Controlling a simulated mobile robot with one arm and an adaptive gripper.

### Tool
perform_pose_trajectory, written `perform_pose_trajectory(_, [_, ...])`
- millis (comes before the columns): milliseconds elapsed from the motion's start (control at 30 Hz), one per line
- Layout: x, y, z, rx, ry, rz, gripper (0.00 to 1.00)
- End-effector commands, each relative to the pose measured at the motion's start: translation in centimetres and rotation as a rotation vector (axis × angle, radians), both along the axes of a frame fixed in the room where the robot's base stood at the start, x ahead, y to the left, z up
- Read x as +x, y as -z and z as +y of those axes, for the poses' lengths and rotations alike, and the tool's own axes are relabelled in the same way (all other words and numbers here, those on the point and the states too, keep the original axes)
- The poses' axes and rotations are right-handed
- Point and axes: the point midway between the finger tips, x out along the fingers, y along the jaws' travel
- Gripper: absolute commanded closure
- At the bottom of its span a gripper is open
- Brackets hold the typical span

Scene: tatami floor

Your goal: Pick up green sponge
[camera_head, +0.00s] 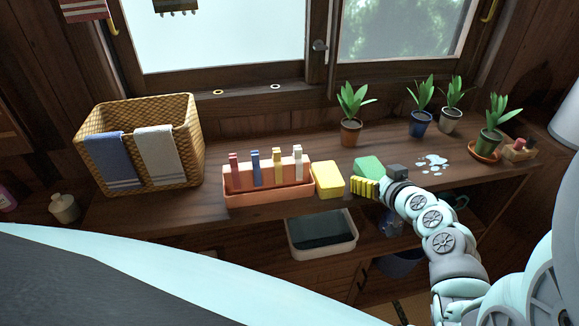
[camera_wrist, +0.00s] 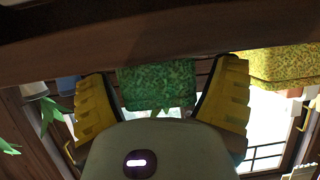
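The green sponge (camera_head: 368,165) lies on the wooden counter, just right of the yellow sponge (camera_head: 327,179). My gripper (camera_head: 362,188), with ribbed yellow fingers, is at the counter's front edge, close to the near side of the green sponge and partly in front of it. In the wrist view, which looks upside down, the green sponge (camera_wrist: 157,84) shows between the two spread fingers of my gripper (camera_wrist: 166,70), with a gap on each side. The gripper is open and holds nothing. The yellow sponge also shows in the wrist view (camera_wrist: 284,66), outside the fingers.
A pink rack (camera_head: 268,187) with colored pegs stands left of the yellow sponge. A wicker basket (camera_head: 187,138) with towels is farther left. Potted plants (camera_head: 351,131) line the back, and a water puddle (camera_head: 432,161) lies to the right. A white basin (camera_head: 322,236) sits below.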

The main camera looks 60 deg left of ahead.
Motion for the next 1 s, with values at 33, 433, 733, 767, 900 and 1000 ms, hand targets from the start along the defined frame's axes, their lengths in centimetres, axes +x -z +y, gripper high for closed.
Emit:
perform_pose_trajectory(33, [-0.1,0.0,0.0,0.0,-0.002,0.0,0.21])
perform_pose_trajectory(433, [0.0,0.0,0.0,0.0,0.0,0.0,0.44])
perform_pose_trajectory(733, [0.0,-0.1,0.0,0.0,0.001,0.001,0.44])
perform_pose_trajectory(767, [0.1,-0.1,0.0,0.0,0.001,0.001,0.44])
perform_pose_trajectory(900, [0.4,-0.9,0.1,0.001,0.002,0.0,0.45])
perform_pose_trajectory(1000, [0.9,-1.9,0.3,0.002,0.002,-0.001,0.45])
